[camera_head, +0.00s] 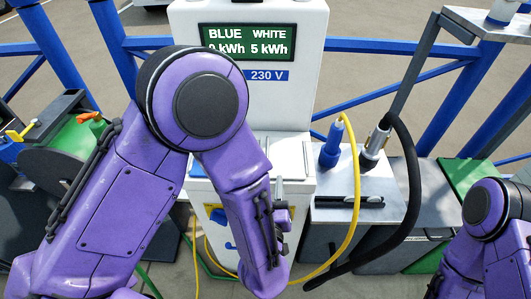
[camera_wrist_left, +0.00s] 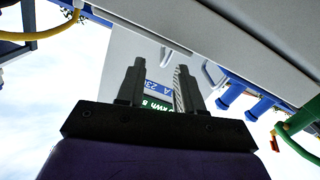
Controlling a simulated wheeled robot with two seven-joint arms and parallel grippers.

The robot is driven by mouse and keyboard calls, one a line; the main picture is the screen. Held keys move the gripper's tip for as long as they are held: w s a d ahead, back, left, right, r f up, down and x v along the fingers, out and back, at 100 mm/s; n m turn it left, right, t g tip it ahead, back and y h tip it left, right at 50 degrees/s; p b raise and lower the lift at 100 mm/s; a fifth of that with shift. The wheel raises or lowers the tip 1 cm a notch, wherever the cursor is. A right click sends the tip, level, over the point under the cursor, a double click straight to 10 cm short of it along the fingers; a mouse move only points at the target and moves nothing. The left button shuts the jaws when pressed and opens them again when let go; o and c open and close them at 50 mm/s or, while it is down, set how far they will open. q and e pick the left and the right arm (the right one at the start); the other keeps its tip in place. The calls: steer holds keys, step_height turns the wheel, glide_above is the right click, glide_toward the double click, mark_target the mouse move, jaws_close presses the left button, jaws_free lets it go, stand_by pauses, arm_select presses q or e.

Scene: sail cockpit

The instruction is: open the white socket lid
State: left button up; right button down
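The white power pedestal (camera_head: 312,95) stands in the middle of the head view, with a display (camera_head: 250,42) reading BLUE 0 kWh and WHITE 5 kWh. My left arm crosses in front of it and hides much of its lower front. I cannot single out the white socket lid. My right gripper is not seen; only part of my right arm shows.
A blue plug (camera_head: 331,145) with a yellow cable (camera_head: 356,190) and a grey plug (camera_head: 376,143) with a black cable (camera_head: 413,190) stand on a side shelf (camera_head: 345,215). A green reel (camera_head: 75,140) is at left. Blue railings (camera_head: 400,90) run behind.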

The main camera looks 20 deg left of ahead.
mark_target(267, 149)
arm_select(q)
steer(key=shift+t+y, duration=0.4)
steer(key=x, duration=0.3)
steer(key=r+p+x, duration=0.1)
steer(key=x, duration=0.2)
steer(key=a+x, duration=0.1)
steer(key=x, duration=0.2)
steer(key=shift+w+a+r+p, duration=0.1)
steer(key=shift+w+r+p, duration=0.05)
steer(key=shift+p, duration=0.15)
steer(key=shift+w+a, duration=0.1)
steer(key=shift+w, duration=0.45)
jaws_close()
